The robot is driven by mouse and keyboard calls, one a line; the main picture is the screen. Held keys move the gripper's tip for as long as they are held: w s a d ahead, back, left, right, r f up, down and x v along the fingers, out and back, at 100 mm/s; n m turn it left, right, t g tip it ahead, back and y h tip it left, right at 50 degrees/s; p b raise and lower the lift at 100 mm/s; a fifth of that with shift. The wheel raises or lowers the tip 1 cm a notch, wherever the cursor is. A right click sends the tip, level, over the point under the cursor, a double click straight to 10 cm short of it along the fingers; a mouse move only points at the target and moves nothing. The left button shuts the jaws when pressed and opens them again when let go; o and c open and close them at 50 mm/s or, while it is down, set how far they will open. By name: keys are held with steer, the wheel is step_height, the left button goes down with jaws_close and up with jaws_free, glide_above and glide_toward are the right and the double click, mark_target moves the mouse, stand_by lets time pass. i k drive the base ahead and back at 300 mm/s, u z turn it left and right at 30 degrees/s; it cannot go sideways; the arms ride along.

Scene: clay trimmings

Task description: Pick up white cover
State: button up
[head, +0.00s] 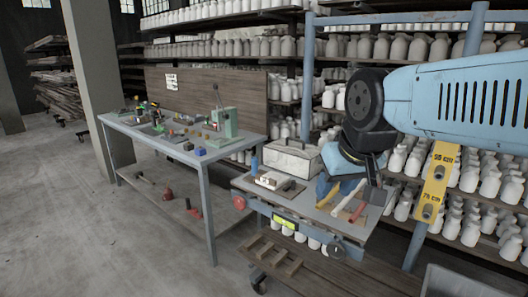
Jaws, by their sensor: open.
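A whitish, box-shaped cover (292,160) with a small dark handle or latch stands at the back left of the small cart top (345,238). A smaller white piece (270,180) lies in front of it on a dark board; I cannot tell which of the two is the white cover. My gripper (366,180) is open, dark and pointing down over the right part of the cart. It is to the right of both white things and apart from them. My blue arm comes in from the right and hides part of the shelves.
Yellow- and red-handled tools (340,198) lie on the cart below my gripper. A blue bottle (254,160) stands at the cart's left end. A long workbench (190,157) with a green press (224,122) is left. Shelves of white bottles (395,47) stand behind. Open floor is left.

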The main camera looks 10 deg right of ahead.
mark_target(292, 156)
steer(key=u, duration=0.15)
steer(key=i, duration=1.85)
steer(key=z, duration=0.65)
steer(key=k, duration=0.9)
steer(key=z, duration=0.2)
steer(key=i, duration=0.9)
steer(key=u, duration=0.1)
